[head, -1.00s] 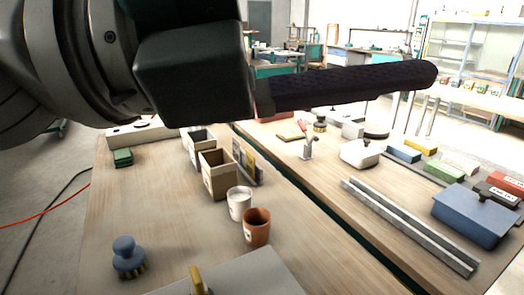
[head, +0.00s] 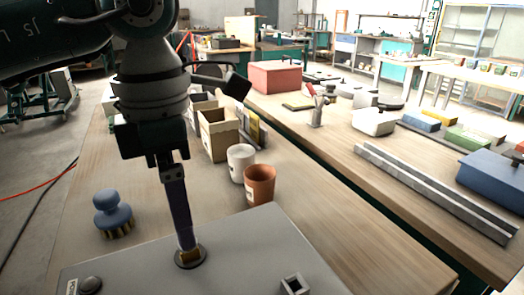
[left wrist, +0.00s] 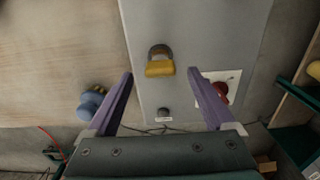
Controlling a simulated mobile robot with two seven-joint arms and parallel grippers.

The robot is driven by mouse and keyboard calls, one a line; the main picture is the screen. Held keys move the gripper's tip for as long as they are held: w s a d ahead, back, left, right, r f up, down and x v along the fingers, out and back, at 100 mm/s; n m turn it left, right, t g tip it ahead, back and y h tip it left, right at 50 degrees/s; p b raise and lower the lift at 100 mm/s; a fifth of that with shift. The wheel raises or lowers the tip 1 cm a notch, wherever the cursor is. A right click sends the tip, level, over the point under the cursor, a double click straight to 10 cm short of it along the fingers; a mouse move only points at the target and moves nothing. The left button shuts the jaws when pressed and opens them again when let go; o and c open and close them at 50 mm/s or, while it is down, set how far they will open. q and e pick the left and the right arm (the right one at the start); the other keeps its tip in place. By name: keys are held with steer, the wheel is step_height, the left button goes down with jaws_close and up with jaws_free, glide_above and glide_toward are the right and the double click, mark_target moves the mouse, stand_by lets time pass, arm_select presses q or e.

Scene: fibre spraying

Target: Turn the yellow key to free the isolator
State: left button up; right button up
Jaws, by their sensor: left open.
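The yellow key (head: 190,257) sits in a dark round base on the grey panel (head: 245,245). It also shows in the left wrist view (left wrist: 160,69). My left gripper (head: 187,246) points down over the key, its fingers nearly edge-on and partly covering it. In the left wrist view my open left gripper (left wrist: 161,74) has one purple finger on each side of the key, with gaps visible. A red part on a white plate (left wrist: 234,78) lies right of the key, partly behind a finger; I cannot tell whether it is the isolator. My right gripper is out of view.
A dark knob (head: 90,285) and a small square fitting (head: 293,285) are on the panel. A blue brush (head: 113,212), white cup (head: 241,163), brown cup (head: 260,185) and cardboard box (head: 218,135) stand nearby. Bare bench lies right of the panel.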

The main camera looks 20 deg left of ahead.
arm_select(q)
step_height(320, 180, down, 5)
steer(key=shift+f, duration=0.1)
stand_by(0.3)
jaws_close()
steer(key=shift+f+m+b, duration=0.15)
steer(key=shift+m+b, duration=0.35)
steer(key=shift+m, duration=0.2)
steer(key=m+b, duration=0.3)
steer(key=m, duration=0.3)
steer(key=shift+f+m+b, duration=0.1)
steer(key=shift+m+b, duration=0.2)
steer(key=shift+r+m+b, duration=0.2)
steer(key=shift+m+b, duration=0.2)
steer(key=shift+m, duration=0.8)
jaws_free()
steer(key=shift+r, duration=0.1)
